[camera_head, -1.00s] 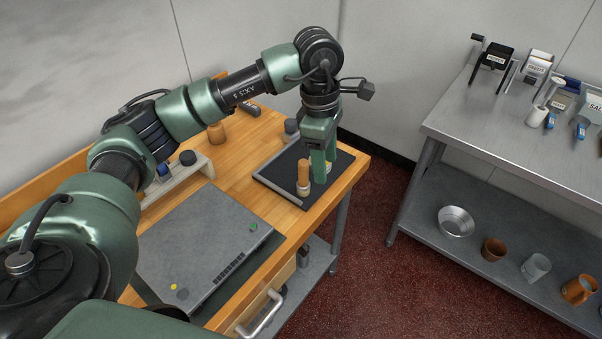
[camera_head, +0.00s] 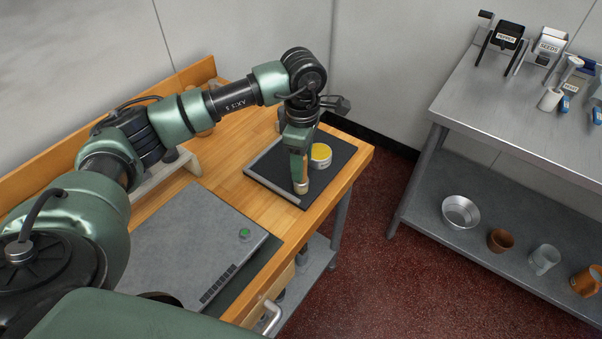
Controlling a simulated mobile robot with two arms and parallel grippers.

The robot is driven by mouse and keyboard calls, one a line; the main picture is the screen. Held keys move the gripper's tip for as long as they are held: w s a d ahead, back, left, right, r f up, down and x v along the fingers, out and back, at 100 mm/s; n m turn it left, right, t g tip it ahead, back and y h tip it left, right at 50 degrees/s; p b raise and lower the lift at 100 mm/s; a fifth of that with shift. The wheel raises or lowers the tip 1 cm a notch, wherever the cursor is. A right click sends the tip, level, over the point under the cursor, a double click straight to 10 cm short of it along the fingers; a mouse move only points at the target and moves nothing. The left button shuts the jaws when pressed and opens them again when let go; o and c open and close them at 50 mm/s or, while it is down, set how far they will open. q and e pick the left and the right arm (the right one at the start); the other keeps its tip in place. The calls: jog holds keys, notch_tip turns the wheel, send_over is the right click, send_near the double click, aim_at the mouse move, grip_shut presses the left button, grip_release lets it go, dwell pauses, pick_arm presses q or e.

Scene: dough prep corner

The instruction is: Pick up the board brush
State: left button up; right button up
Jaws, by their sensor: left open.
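An upright item that looks like the board brush (camera_head: 301,188) stands on the dark tray (camera_head: 332,178) at the right end of the wooden bench. Only its pale lower part shows clearly below my left gripper. My left gripper (camera_head: 299,170) points down and is open. Its green fingers are low at the brush's handle and hide most of it. I cannot tell whether they touch it. My right gripper is not in view.
A yellow-topped tin (camera_head: 320,155) stands on the tray close behind my left gripper. A grey board (camera_head: 192,245) lies on the bench in front. To the right, past a floor gap, a steel table (camera_head: 510,118) holds dispensers above and a bowl (camera_head: 460,211) and cups below.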

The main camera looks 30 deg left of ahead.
pick_arm(q)
jog(key=shift+f, duration=1.1)
grip_shut()
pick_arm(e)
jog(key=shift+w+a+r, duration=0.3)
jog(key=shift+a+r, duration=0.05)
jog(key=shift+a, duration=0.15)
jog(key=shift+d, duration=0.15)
